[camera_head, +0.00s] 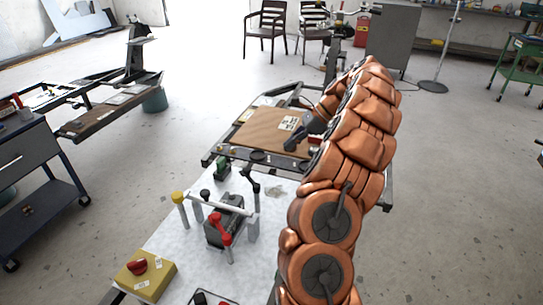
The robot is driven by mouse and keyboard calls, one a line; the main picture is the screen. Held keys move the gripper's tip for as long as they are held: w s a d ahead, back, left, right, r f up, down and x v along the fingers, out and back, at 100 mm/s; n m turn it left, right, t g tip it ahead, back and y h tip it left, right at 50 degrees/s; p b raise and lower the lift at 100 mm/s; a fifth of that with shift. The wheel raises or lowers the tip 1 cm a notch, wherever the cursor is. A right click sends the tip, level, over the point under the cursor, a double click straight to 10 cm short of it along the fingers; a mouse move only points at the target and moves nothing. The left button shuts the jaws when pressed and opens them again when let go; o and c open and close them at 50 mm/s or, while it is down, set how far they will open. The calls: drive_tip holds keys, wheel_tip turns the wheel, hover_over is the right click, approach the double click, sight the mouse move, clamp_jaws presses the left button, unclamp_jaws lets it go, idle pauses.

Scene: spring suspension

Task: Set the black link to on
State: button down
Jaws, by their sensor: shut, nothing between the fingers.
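A black bent lever (252,183), which looks like the black link, stands at the back of the white table, beside a pale bar. A smaller black-knobbed post (205,193) stands to its left. I cannot tell from the picture which setting the lever is in. My gripper (290,146) is dark and shut, with nothing in it. It appears over the brown board behind the white table, up and to the right of the black lever and apart from it. Its fingertips are small in the view.
A red-knobbed lever (220,222), a dark block (222,236) and a yellow-capped post (178,197) stand close by. A yellow box (145,277) with a red knob is at the front left. A brown board (262,128) lies behind. My copper arm covers the table's right side.

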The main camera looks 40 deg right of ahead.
approach(249, 174)
wheel_tip(249, 174, down, 3)
drive_tip(key=shift+w+a+f+p, duration=0.2)
drive_tip(key=shift+w+a+p, duration=0.15)
drive_tip(key=shift+w+a, duration=0.25)
drive_tip(key=shift+w+a+f+p, duration=0.2)
drive_tip(key=shift+w+a+p, duration=0.2)
drive_tip(key=shift+a, duration=0.4)
